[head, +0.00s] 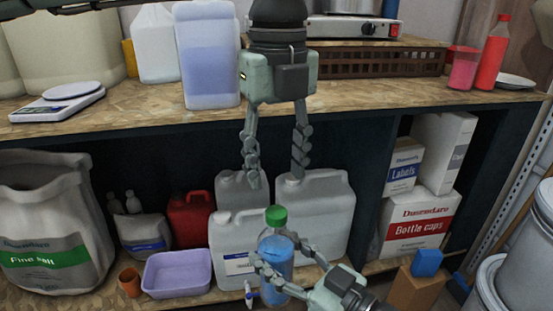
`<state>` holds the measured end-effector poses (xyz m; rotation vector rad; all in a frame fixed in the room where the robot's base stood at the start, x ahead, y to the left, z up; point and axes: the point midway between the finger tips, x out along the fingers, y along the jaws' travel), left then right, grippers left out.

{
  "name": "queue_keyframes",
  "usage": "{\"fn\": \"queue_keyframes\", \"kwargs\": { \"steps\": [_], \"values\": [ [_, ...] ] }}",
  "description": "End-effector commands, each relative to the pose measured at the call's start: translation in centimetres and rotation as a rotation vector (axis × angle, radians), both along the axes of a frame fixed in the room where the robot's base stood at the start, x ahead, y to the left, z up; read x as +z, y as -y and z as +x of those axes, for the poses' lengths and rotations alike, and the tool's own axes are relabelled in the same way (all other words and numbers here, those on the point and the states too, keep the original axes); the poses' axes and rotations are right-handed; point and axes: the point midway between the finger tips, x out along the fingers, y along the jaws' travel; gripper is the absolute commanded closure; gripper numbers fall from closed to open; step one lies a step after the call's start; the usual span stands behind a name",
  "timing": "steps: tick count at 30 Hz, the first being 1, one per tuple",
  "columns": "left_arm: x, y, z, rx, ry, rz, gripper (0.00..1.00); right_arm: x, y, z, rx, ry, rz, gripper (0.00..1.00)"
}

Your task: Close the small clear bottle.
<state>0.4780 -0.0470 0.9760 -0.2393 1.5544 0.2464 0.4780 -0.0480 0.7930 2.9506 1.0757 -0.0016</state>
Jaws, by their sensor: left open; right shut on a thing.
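The small clear bottle (271,251) holds blue liquid and is upright at the lower middle of the head view. A green cap (276,214) sits at its top; I cannot tell whether it is tight. My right gripper (272,256) is shut on the bottle's body from the right, its fingers on either side and hiding part of it. My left gripper (274,172) points down above the cap. Its two fingers are spread wide and empty, with a gap between them and the cap.
Grey jugs (324,203) stand close behind the bottle. A purple tub (177,273) and a red canister (190,219) are to the left. A cardboard box (413,293) with a blue block (427,262) is at the right. The worktop (380,97) runs behind my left gripper.

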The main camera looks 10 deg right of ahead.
Motion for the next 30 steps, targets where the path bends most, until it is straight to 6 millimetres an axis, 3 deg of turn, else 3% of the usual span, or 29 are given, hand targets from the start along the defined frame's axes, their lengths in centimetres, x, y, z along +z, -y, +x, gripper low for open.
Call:
{"fn": "queue_keyframes", "kwargs": {
  "steps": [4,10,23,30],
  "values": [
    [0.2,-0.1,0.1,0.298,0.004,-0.002,0.54,0.2,0.0,0.0,0.001,0.004,0.002,1.0],
    [0.4,0.0,0.1,0.517,0.005,-0.005,0.54,0.2,0.0,0.0,0.001,0.004,0.002,1.0],
    [0.3,-0.1,0.1,0.556,0.005,-0.004,0.54,0.2,0.0,0.0,0.001,0.004,0.002,1.0],
    [-2.2,-0.1,0.1,0.555,0.002,-0.001,0.54,0.2,0.0,0.0,0.001,0.004,0.002,1.0]
  ]
}}
